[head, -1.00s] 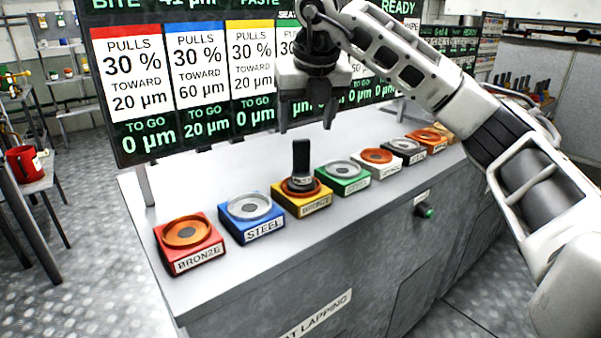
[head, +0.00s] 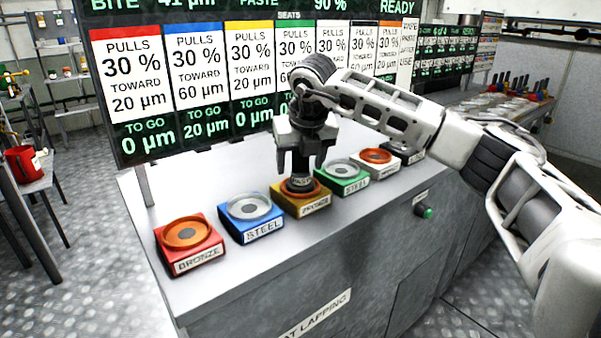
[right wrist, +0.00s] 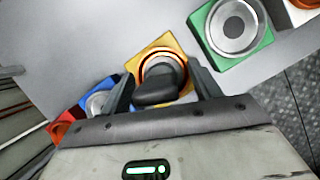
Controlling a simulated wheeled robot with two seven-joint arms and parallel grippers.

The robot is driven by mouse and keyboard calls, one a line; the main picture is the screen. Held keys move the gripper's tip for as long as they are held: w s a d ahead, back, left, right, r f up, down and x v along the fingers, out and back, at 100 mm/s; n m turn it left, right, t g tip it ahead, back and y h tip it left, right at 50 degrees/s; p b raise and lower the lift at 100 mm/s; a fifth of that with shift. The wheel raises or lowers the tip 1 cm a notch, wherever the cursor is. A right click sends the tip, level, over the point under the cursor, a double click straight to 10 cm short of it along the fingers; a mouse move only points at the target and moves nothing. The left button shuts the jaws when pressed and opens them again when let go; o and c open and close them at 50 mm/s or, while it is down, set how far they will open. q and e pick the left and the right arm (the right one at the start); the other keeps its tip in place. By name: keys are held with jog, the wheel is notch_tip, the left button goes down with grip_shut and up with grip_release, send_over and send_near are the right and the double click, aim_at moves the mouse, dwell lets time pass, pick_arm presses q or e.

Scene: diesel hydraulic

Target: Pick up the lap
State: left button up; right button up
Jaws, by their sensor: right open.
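The lap (right wrist: 158,90) has a dark upright handle and sits on the yellow seat block (head: 315,209), which has a bronze ring. In the head view its handle is mostly hidden by my right gripper (head: 299,172); its round grey base (head: 299,185) shows below. My right gripper is open, pointing down, with its fingers on either side of the handle. In the right wrist view the two fingers stand apart left and right of the lap. I cannot tell whether either finger touches it. My left gripper is not in view.
A red bronze block (head: 190,246), a blue steel block (head: 251,217) and a green steel block (head: 344,178) stand in the same row on the grey bench (head: 290,262). A display board (head: 150,130) rises behind. The bench front strip is clear.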

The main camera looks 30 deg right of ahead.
jog(key=shift+c, duration=0.3)
jog(key=c, duration=1)
jog(key=shift+r, duration=0.1)
grip_shut()
jog(key=shift+r, duration=0.1)
